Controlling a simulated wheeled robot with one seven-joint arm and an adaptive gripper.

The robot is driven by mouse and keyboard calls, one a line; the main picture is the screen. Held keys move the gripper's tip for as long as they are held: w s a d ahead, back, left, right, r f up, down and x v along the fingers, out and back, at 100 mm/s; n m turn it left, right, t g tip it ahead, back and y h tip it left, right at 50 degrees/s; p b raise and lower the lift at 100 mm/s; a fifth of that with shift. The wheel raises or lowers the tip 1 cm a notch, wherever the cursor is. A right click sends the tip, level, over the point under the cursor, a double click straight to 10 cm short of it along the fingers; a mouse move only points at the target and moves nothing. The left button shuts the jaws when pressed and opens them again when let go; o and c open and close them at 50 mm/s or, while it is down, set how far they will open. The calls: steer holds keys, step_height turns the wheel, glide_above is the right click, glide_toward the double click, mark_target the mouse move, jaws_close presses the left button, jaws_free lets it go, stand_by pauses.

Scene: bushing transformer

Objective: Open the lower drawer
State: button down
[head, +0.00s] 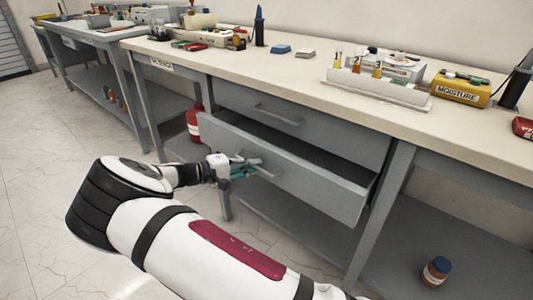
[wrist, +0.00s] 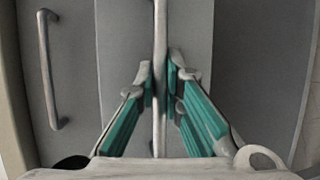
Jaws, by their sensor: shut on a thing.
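The lower drawer (head: 300,178) is grey and stands pulled out from the bench, with its dark inside showing along the top. My gripper (head: 245,165) is at the front of this drawer, on its handle. In the wrist view, the handle (wrist: 160,45) is a pale bar running between the two green-padded fingers of my gripper (wrist: 160,85). The fingers are shut on the bar. The upper drawer (head: 270,107) is shut above it, and its own handle (wrist: 48,70) shows at the left of the wrist view.
The bench top (head: 300,80) holds a white rack with vials (head: 375,85), a yellow moisture meter (head: 462,88) and small tools. A red container (head: 194,122) stands behind the drawer's left side. A brown jar (head: 436,271) stands at the lower right. The floor at left is clear.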

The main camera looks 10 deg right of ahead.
steer(key=s+a, duration=1.1)
steer(key=a, duration=0.5)
steer(key=shift+s+p, duration=0.3)
steer(key=shift+p, duration=0.1)
steer(key=c, duration=2)
jaws_free()
steer(key=shift+o, duration=0.2)
steer(key=shift+a, duration=0.1)
steer(key=v, duration=1.1)
steer(key=shift+a, duration=0.4)
